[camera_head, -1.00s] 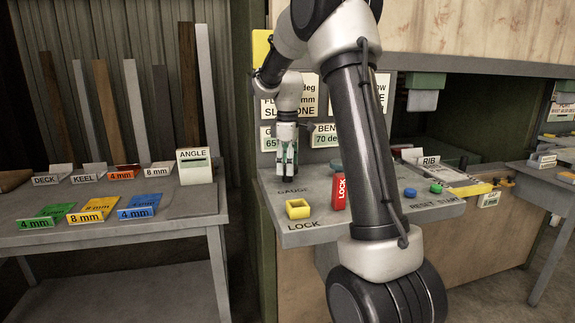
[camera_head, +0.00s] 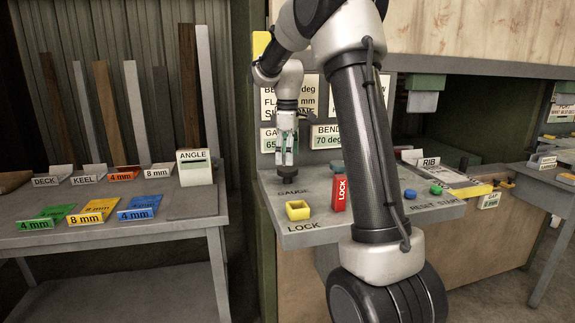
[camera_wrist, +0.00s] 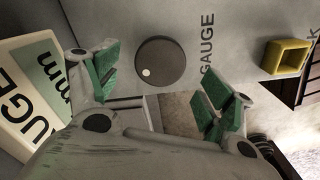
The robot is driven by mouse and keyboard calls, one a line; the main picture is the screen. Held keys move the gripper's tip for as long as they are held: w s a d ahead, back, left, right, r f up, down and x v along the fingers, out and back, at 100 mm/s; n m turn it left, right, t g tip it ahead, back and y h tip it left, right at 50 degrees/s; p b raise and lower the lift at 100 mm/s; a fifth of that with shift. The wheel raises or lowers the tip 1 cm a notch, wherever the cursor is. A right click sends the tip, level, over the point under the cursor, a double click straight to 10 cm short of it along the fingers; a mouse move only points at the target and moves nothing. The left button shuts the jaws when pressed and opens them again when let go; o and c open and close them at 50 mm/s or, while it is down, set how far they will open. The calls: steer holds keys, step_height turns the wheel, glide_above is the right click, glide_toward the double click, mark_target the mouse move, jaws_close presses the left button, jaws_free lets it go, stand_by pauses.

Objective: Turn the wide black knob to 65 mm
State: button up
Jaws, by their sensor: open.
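The wide black knob (camera_head: 286,172) sits on the grey console top by the word GAUGE. In the wrist view the round dark knob (camera_wrist: 160,64) shows whole, with a white dot near its edge. My gripper (camera_head: 285,158) hangs straight above the knob, apart from it. In the wrist view my gripper (camera_wrist: 162,78) has its green-padded fingers spread, with nothing between them. The gauge display (camera_head: 268,141) stands behind on the panel.
A yellow square socket (camera_head: 297,209) marked LOCK and a red LOCK block (camera_head: 339,193) stand on the console near the knob. Blue (camera_head: 410,194) and green (camera_head: 436,190) buttons are at the right. The BEND display (camera_head: 327,141) reads 70 deg.

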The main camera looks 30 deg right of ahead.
mark_target(288, 168)
step_height(288, 168, up, 8)
steer(key=shift+r, duration=0.2)
stand_by(0.4)
steer(key=s+a+r+m+t, duration=0.1)
steer(key=s+a+r+m, duration=0.2)
steer(key=s, duration=0.6)
steer(key=s+a+f+m+t, duration=0.1)
steer(key=s+f+m, duration=0.1)
steer(key=s, duration=0.5)
steer(key=s+a+f+m+t, duration=0.1)
steer(key=s+a+f+m, duration=0.1)
steer(key=s+f, duration=0.2)
steer(key=s+a+f+m+t, duration=0.1)
steer(key=s+f+m, duration=0.1)
steer(key=s, duration=0.9)
steer(key=shift+a+f+m, duration=0.25)
steer(key=shift+f+m, duration=0.15)
steer(key=shift+f, duration=0.1)
